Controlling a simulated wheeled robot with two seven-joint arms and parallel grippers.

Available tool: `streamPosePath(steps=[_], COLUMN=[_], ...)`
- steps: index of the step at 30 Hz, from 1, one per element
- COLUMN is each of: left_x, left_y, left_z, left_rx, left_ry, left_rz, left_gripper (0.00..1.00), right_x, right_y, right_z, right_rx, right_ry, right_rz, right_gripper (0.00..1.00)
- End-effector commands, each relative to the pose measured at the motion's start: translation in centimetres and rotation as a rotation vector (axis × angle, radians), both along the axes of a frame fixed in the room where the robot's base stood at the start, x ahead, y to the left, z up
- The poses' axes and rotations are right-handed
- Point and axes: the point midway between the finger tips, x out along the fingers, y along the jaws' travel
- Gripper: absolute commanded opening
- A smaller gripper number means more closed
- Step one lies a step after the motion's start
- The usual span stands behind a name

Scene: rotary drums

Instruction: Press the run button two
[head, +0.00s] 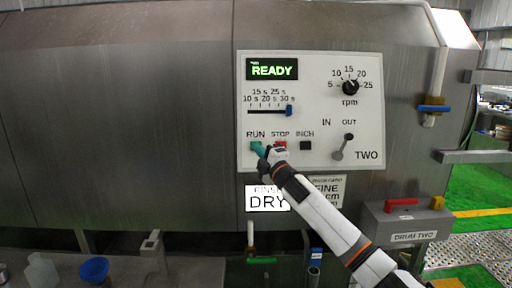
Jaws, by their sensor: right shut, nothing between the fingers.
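The white control panel marked TWO (317,112) is on the front of a large steel drum. Its green screen (272,69) reads READY. The green run button (256,148) is at the panel's lower left, under the word RUN, partly covered by my right gripper. My right gripper (266,154) is shut and empty, with its tips at the run button; I cannot tell whether they touch or press it. The red stop button (281,144) is just right of the gripper, and the black inch button (306,145) is further right. My left gripper is not in view.
The panel also has a blue-tipped slider (289,110), an rpm knob (350,87) and an IN/OUT lever (343,147). Below are a DRY sign (266,198) and a grey DRUM TWO box (405,222). A blue cup (94,269) stands at lower left.

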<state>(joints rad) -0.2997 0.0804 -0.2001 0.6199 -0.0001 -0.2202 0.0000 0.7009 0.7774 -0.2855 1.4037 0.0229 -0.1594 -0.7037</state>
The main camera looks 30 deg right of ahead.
Motion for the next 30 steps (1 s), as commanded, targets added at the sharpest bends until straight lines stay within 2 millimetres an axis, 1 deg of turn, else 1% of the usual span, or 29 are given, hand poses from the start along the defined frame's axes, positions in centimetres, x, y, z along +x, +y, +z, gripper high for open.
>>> streamPosePath(steps=[8,30], left_x=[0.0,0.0], left_y=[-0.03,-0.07], left_z=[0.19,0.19], left_rx=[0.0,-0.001], left_ry=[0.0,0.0], left_rz=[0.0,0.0], left_gripper=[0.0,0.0], right_x=[0.66,1.01], right_y=[-0.35,-0.56], right_z=[-0.24,-0.37], right_rx=[0.001,0.0], right_ry=[0.001,-0.001], right_rz=[0.0,0.001], right_gripper=[0.0,0.0])
